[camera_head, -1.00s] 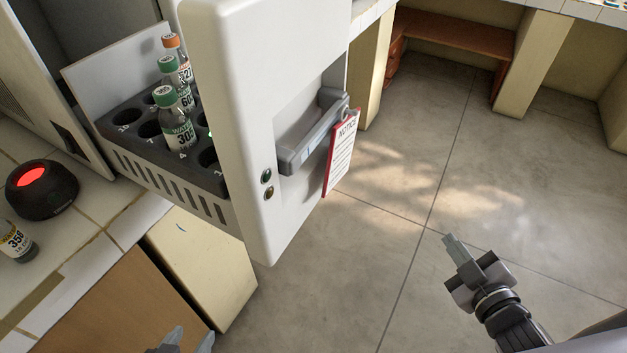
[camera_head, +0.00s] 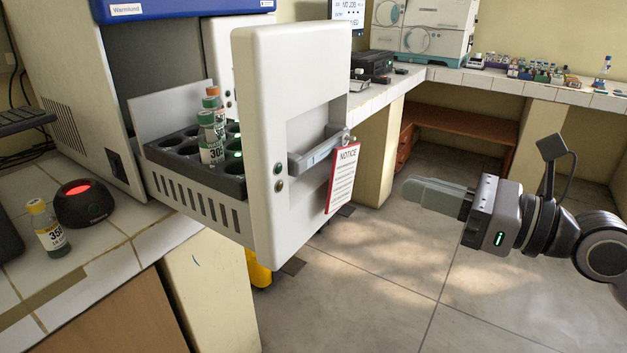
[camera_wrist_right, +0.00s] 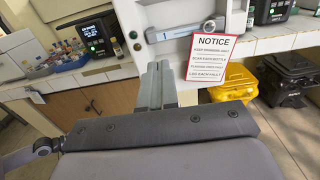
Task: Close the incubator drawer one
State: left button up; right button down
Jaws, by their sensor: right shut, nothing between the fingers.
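The incubator drawer (camera_head: 297,60) is pulled out, with a tall white front panel and a grey bar handle (camera_head: 318,153). A black rack (camera_head: 180,163) inside it holds bottles with green and orange caps (camera_head: 211,140). A red-edged notice (camera_head: 343,178) hangs at the handle's right end. My right gripper (camera_head: 408,191) is shut and empty, to the right of the drawer front and apart from it, fingers pointing left. In the right wrist view the shut fingers (camera_wrist_right: 157,84) point toward the drawer front, below the handle (camera_wrist_right: 180,31). My left gripper is out of view.
The incubator body (camera_head: 75,50) stands behind the drawer on a tiled counter. A black device with a red light (camera_head: 85,204) and a yellow-capped bottle (camera_head: 48,230) stand left of it. The floor before the drawer front is open. Yellow and black cases show in the right wrist view (camera_wrist_right: 238,88).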

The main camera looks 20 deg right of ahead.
jog(key=p, duration=0.5)
send_near(310, 157)
jog(key=x, duration=0.5)
jog(key=shift+w+a, duration=0.2)
jog(key=shift+w, duration=0.15)
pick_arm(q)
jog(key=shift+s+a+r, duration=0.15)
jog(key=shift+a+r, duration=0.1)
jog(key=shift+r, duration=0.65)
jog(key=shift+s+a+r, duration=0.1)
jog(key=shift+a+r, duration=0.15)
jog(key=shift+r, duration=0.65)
pick_arm(e)
jog(key=shift+w+a, duration=0.35)
jog(key=shift+w, duration=0.1)
